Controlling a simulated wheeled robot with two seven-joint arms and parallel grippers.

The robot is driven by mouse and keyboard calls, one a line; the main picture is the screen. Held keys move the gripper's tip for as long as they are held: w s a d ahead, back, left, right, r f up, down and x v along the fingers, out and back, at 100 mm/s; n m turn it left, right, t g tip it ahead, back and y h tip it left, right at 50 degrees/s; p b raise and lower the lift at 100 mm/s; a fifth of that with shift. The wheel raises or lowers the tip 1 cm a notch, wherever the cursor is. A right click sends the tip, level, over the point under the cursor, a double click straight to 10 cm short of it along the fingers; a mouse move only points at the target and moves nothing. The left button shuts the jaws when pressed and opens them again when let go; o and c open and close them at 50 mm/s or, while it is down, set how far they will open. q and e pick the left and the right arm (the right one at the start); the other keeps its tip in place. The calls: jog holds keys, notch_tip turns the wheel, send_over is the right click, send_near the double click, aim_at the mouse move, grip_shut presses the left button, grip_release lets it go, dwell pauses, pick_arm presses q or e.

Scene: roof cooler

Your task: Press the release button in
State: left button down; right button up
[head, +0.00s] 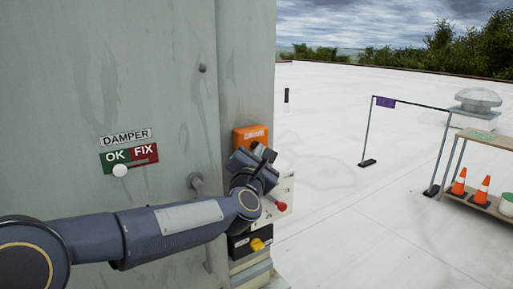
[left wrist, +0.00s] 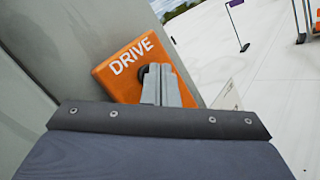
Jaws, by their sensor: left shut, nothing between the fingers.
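An orange box marked DRIVE (head: 244,135) is mounted on the side of the grey cabinet; it also shows large in the left wrist view (left wrist: 116,78). A round black part (left wrist: 142,72), perhaps the release button, sits on its face, partly hidden by the fingers. My left gripper (head: 265,152) is shut and empty, its fingertips in front of the lower part of the box. In the left wrist view the shut fingers (left wrist: 160,72) overlap the edge of the black part; I cannot tell whether they touch it. My right gripper is out of view.
Below the box are a pale panel with a red-knobbed lever (head: 281,206) and a black box with a yellow knob (head: 257,244). The white roof at right (head: 330,190) is open.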

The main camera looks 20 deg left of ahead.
pick_arm(q)
jog(key=shift+s+d, duration=0.2)
jog(key=shift+d, duration=0.1)
jog(key=s+d, duration=0.2)
jog(key=s+d+b, duration=0.1)
jog(key=d, duration=0.1)
jog(key=shift+s+d, duration=0.35)
dwell(0.5)
jog(key=s+a+f+m+g+h, duration=0.2)
jog(key=s+f+m+g, duration=0.5)
jog(key=s+f+m, duration=0.6)
jog(key=s+a+f+m+g+h, duration=0.3)
jog(key=s+f+m+g, duration=0.3)
jog(key=s+f+m, duration=0.7)
jog(key=s+m+h, duration=0.1)
jog(key=s+m, duration=0.1)
jog(key=s, duration=0.5)
jog(key=shift+a+g, duration=0.15)
jog(key=shift+g, duration=0.25)
